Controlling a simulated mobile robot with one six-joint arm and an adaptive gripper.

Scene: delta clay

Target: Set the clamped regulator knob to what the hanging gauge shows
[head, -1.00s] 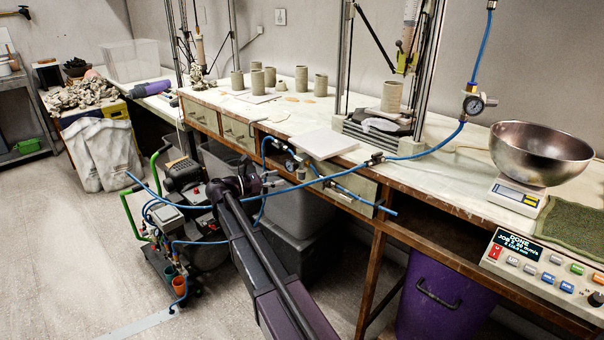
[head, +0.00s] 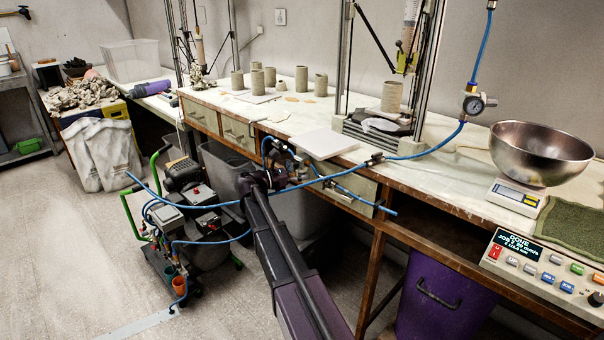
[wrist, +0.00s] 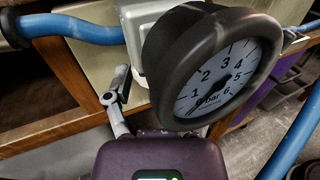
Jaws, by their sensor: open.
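The hanging gauge (head: 474,104) is a small round dial on the blue hose above the bench; its needle is too small to read. The clamped regulator is at the bench's front edge, largely behind my arm in the head view. In the wrist view its pale body (wrist: 143,32) and black-rimmed dial (wrist: 222,84), marked in bar up to 6, show close up. I cannot read its needle surely. The knob cannot be made out. My gripper (head: 280,177) is open close by the regulator; one grey finger shows left of the dial, the other is hidden.
A blue hose (head: 340,168) runs along the bench front, and hose also crosses the wrist view at both sides. A compressor cart (head: 190,210) stands left of my arm. A white board (head: 326,143) lies at the bench edge. Clay cylinders (head: 300,80) stand farther back.

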